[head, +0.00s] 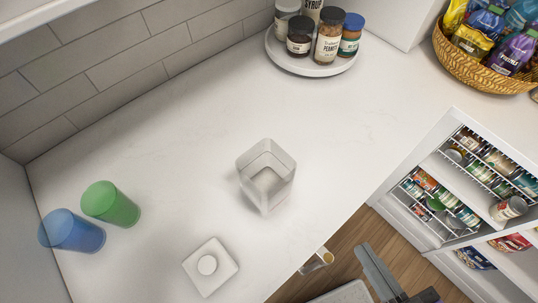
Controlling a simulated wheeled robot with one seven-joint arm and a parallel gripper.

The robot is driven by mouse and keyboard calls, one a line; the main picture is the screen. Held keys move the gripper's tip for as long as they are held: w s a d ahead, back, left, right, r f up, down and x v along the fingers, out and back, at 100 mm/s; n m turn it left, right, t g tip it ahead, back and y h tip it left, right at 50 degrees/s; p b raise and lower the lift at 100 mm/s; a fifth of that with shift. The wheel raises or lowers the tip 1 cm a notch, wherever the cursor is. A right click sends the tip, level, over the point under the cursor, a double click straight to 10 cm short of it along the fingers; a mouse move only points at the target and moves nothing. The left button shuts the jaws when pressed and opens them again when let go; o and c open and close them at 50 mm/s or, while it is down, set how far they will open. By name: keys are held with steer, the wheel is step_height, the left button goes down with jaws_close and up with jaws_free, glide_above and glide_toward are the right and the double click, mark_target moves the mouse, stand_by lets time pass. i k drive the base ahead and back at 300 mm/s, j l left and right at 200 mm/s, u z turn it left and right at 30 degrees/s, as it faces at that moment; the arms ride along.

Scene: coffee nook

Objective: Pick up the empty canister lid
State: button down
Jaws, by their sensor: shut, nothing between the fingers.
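The canister lid (210,267) is a white square plate with a round white knob (207,264) on top. It lies flat on the white counter near the bottom of the head view, with the knob facing up. A clear, open, square canister (266,178) stands upright above and to the right of the lid, apart from it. The canister looks empty.
Green (111,204) and blue (71,231) cups stand left of the lid. A round white tray (310,68) of jars and a wicker basket (485,66) of packages sit at the back. Stocked shelves (470,170) stand right. Counter around the lid is clear; its front edge is close.

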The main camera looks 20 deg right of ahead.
mark_target(210, 267)
steer(key=k+l+u, duration=0.1)
steer(key=l+u, duration=0.3)
steer(key=k+l+u, duration=0.15)
steer(key=u, duration=0.2)
steer(key=k+l+u, duration=0.2)
steer(key=u, duration=0.2)
